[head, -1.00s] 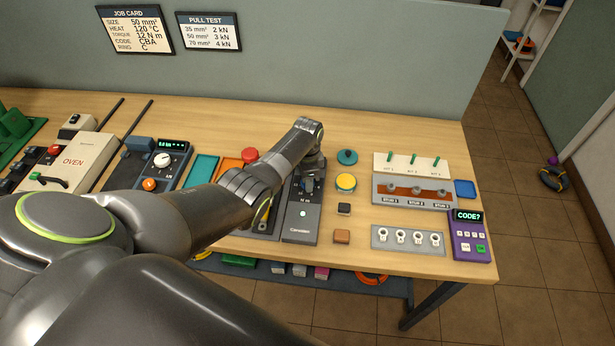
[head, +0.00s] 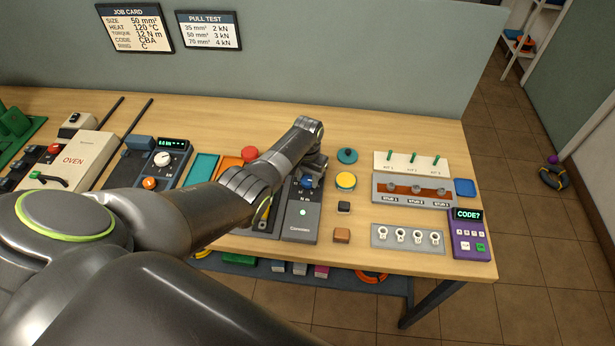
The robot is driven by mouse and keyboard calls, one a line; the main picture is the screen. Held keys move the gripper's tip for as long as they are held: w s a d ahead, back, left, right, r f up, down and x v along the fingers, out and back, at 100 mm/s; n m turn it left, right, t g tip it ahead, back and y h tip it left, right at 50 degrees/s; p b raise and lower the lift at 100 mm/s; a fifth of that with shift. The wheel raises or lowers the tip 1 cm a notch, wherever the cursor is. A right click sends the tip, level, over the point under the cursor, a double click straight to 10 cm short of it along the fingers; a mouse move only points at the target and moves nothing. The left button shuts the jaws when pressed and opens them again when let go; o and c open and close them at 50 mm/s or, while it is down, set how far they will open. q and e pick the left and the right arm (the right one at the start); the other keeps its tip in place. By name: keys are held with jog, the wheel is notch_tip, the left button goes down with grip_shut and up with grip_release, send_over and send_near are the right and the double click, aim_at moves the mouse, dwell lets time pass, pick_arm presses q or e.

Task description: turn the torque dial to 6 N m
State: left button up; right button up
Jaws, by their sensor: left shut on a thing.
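The torque dial (head: 306,182) is a small blue knob on a dark grey box (head: 301,221) with "N m" lettering and a lit green lamp. My left arm reaches across the bench from the left, and my left gripper (head: 308,178) points down over the dial, shut on it. The fingertips and much of the dial's scale are hidden by the wrist, so I cannot read the setting. The job card (head: 136,29) on the back panel reads torque 12 N m. My right gripper does not show.
Right of the box stand a yellow button (head: 345,181), a teal knob (head: 347,156), small black and brown blocks, a stud rack (head: 413,189) and a purple code keypad (head: 468,235). The bench's rear strip is mostly clear.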

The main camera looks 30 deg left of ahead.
aim_at(307, 180)
pick_arm(q)
jog(key=shift+n, duration=0.6)
jog(key=shift+w, duration=0.1)
jog(key=o, duration=1)
jog(key=shift+r, duration=0.8)
notch_tip(307, 180, up, 16)
jog(key=b, duration=0.3)
jog(key=shift+f, duration=0.1)
